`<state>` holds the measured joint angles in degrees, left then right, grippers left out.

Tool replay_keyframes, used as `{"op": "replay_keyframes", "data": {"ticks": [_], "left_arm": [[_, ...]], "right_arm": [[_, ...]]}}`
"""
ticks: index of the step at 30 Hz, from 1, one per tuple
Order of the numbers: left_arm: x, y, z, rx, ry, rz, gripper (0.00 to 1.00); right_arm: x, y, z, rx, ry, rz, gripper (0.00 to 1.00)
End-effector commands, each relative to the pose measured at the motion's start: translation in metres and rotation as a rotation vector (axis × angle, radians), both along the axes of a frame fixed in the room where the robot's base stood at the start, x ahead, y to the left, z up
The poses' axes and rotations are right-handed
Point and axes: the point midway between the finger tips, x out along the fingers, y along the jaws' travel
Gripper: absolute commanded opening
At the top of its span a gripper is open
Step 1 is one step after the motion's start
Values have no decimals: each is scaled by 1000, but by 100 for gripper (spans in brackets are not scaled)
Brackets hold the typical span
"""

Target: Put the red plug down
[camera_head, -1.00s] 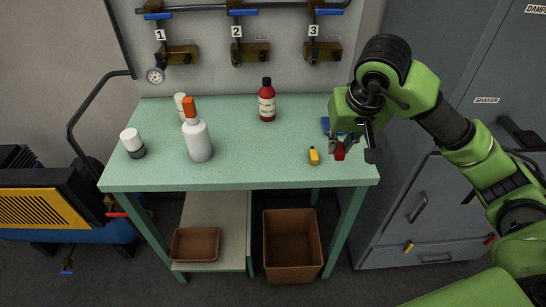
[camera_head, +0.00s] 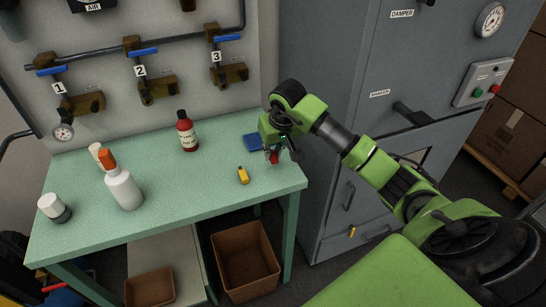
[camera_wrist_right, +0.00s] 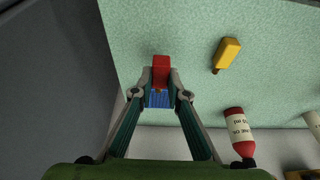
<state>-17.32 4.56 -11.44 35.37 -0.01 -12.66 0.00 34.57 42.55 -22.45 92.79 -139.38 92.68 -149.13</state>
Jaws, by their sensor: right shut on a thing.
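The red plug (camera_head: 273,158) is held in my right gripper (camera_head: 274,154) over the right end of the green table (camera_head: 190,205). In the right wrist view the red plug (camera_wrist_right: 160,68) sticks out between the closed fingertips of the right gripper (camera_wrist_right: 160,84). I cannot tell whether the plug touches the tabletop. A blue item (camera_head: 252,142) lies on the table just behind and left of the gripper. In the right wrist view part of the blue item (camera_wrist_right: 159,99) shows between the fingers. My left gripper is not in view.
A yellow plug-like piece (camera_head: 243,175) lies left of the gripper. A red bottle (camera_head: 187,132), a white bottle with an orange top (camera_head: 123,187) and a white-and-dark jar (camera_head: 54,208) stand farther left. A grey cabinet (camera_head: 330,190) stands right of the table. The table's front right is clear.

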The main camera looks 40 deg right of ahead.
Motion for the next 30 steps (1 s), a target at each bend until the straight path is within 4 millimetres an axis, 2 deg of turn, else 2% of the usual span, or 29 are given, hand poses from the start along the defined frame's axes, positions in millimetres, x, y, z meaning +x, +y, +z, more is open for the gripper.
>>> {"op": "replay_keyframes", "data": {"ticks": [6, 9, 21, 22, 23, 30], "left_arm": [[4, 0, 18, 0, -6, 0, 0], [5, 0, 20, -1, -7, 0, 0], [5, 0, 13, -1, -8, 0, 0], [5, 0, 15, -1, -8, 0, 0], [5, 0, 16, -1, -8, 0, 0], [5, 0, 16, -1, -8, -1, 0]], "right_arm": [[2, -1, -25, 5, 5, -1, 0], [2, -2, -34, 2, 3, -1, 0], [3, -4, -41, -2, 0, 0, 0], [3, -3, -39, -1, 0, 1, 22], [3, -3, -39, -1, 0, 0, 30], [2, -3, -39, -1, 1, 0, 31]]}}
